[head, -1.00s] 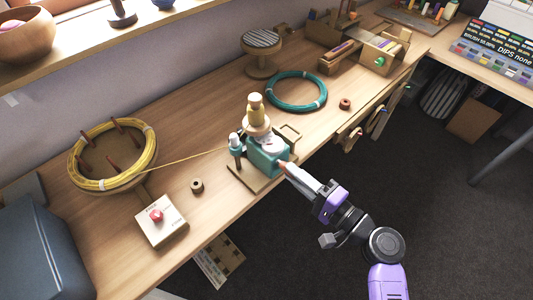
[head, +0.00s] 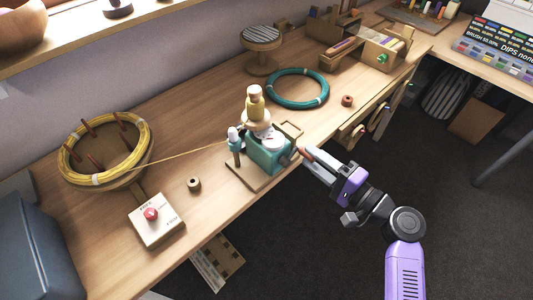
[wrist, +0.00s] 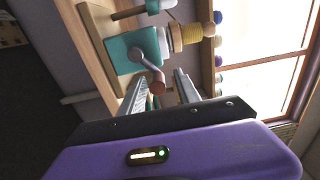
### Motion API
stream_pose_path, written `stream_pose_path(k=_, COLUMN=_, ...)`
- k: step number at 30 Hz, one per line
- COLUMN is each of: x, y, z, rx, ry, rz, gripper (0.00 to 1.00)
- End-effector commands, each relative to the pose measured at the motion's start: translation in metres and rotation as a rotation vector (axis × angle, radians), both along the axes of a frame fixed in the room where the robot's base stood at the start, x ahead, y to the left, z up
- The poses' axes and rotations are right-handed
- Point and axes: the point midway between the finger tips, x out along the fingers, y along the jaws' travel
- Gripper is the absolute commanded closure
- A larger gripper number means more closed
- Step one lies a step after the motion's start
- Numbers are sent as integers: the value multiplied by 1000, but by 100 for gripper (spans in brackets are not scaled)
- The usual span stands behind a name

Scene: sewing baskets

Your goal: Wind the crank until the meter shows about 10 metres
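The teal winder box (head: 262,160) stands on a wooden base near the table's front edge; it also shows in the wrist view (wrist: 122,54). Its grey crank arm (wrist: 145,60) ends in a brown knob (wrist: 157,86). A pale round dial (head: 273,143) is on top, too small to read. A yellow-wound spool (head: 255,106) stands behind it. Yellow cord (head: 190,154) runs there from the yellow coil (head: 67,165) at left. My gripper (head: 305,160) is at the crank; in the wrist view its fingers (wrist: 160,88) stand either side of the knob, with visible gaps.
A teal coil (head: 297,104), a striped-top stand (head: 261,38) and wooden boxes are behind. Open floor lies to the right of the table.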

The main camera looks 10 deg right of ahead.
Motion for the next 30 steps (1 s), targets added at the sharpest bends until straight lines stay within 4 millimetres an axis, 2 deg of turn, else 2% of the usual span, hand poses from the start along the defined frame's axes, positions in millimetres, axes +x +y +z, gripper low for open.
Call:
stream_pose_path(k=11, x=-3, y=-2, z=0, rx=0, ry=1, rz=0, gripper=59)
stream_pose_path(k=30, x=-49, y=-35, z=0, rx=1, ry=1, rz=-1, gripper=59)
